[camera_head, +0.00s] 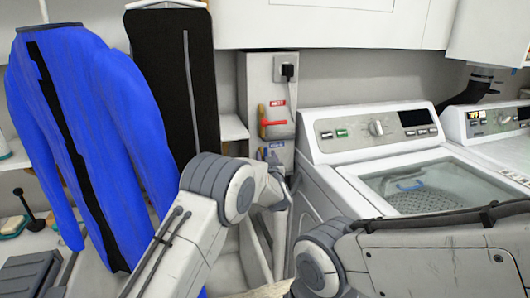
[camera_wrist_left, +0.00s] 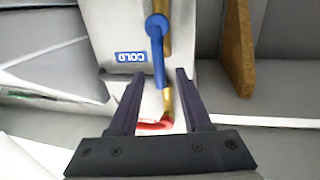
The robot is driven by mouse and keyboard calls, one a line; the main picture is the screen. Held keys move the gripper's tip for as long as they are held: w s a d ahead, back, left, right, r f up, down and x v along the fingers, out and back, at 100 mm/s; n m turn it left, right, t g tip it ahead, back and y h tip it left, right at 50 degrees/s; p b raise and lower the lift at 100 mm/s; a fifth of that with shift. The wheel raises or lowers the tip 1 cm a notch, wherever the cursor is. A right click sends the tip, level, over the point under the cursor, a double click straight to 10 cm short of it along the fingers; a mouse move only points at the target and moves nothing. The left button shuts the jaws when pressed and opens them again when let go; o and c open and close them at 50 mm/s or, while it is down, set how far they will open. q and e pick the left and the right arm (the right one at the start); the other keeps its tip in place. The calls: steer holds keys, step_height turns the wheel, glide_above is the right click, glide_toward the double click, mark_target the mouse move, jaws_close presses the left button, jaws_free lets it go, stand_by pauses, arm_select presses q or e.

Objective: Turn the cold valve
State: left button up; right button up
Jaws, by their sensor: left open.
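The cold valve has a blue lever (camera_wrist_left: 158,62) with a round blue hub, beside a blue COLD label (camera_wrist_left: 131,57) that appears upside down in the left wrist view. In the head view the valve's blue part (camera_head: 263,153) shows low on the grey wall box, partly hidden by my left arm. My left gripper (camera_wrist_left: 157,74) is open. The lever's lower end lies between its two fingers in the picture; I see no contact and cannot tell the depth. In the head view the left gripper (camera_head: 284,187) is just below the valve. My right gripper is not in view.
The red hot valve handle (camera_head: 272,122) is above the cold valve, below an outlet with a plug (camera_head: 287,70). A washer (camera_head: 372,135) stands close on the right. Hanging blue clothing (camera_head: 95,130) and a black garment bag (camera_head: 165,60) are on the left.

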arm_select(q)
steer(key=shift+w+a, duration=0.15)
steer(key=shift+w, duration=1.2)
jaws_close()
stand_by(0.4)
